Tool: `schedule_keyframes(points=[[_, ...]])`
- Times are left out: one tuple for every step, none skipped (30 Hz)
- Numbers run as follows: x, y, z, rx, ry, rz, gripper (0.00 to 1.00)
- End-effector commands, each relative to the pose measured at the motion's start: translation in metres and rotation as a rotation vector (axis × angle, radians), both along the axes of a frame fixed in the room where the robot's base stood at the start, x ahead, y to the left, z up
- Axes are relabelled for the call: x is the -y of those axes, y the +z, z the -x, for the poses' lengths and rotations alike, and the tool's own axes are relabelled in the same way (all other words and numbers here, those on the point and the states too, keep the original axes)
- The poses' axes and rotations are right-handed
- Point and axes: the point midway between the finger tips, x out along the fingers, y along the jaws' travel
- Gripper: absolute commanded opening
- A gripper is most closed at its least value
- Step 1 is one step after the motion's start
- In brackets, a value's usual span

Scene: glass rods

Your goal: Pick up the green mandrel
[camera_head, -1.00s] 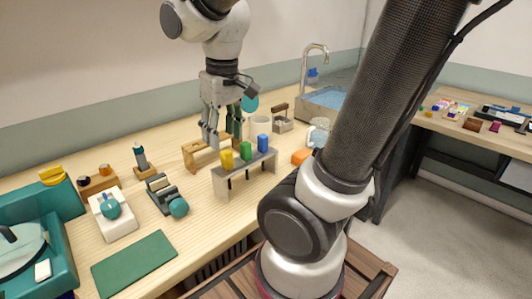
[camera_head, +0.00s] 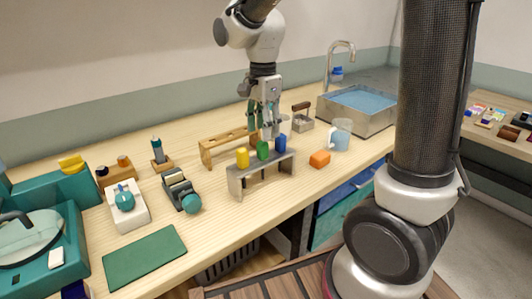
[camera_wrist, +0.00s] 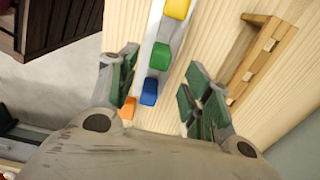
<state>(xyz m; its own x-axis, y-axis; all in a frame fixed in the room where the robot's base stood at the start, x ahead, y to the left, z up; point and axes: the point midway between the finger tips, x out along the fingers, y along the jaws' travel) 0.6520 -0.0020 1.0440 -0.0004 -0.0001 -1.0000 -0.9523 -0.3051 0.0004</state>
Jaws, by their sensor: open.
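The green mandrel (camera_head: 262,150) stands upright in a grey rack (camera_head: 240,180), between a yellow mandrel (camera_head: 242,158) and a blue mandrel (camera_head: 281,144). In the wrist view the green mandrel (camera_wrist: 160,56) shows beyond the blue mandrel (camera_wrist: 149,91) and below the yellow mandrel (camera_wrist: 177,8). My gripper (camera_head: 264,128) is open and empty, pointing down above the rack, close to the green and blue mandrels. In the wrist view its two green-padded fingers (camera_wrist: 165,75) are spread to either side of the blue and green mandrels, with no contact visible.
A wooden rack (camera_head: 205,150) stands just behind the grey rack. An orange block (camera_head: 320,159) and a clear jug (camera_head: 341,134) are to its right, a sink (camera_head: 385,122) farther back. A green mat (camera_head: 145,258) and small devices lie left.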

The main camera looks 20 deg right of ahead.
Motion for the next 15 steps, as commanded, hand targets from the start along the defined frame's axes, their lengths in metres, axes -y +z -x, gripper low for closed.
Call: schedule_keyframes(points=[[0.0, -0.007, 0.001, -0.003, 0.001, 0.001, 0.49], [0.0, -0.01, 0.001, -0.003, 0.001, 0.001, 0.49], [0.0, -0.015, 0.001, -0.003, 0.002, 0.001, 0.49], [0.0, -0.019, 0.001, -0.003, 0.002, 0.001, 0.49], [0.0, -0.023, 0.001, -0.003, 0.002, 0.001, 0.49], [-0.001, -0.029, 0.002, -0.004, 0.003, 0.001, 0.49], [-0.001, -0.035, 0.003, -0.004, 0.003, 0.001, 0.49], [-0.001, -0.04, 0.003, -0.004, 0.003, 0.001, 0.49], [-0.002, -0.046, 0.003, -0.004, 0.003, 0.001, 0.49], [-0.002, -0.051, 0.003, -0.004, 0.003, 0.001, 0.49], [-0.002, -0.055, 0.003, -0.004, 0.003, 0.001, 0.49], [-0.002, -0.059, 0.002, -0.002, 0.003, 0.001, 0.49], [-0.002, -0.061, 0.002, -0.002, 0.003, 0.001, 0.49], [-0.002, -0.063, 0.002, -0.002, 0.003, 0.001, 0.49], [-0.002, -0.065, 0.002, -0.001, 0.003, 0.0, 0.49]])
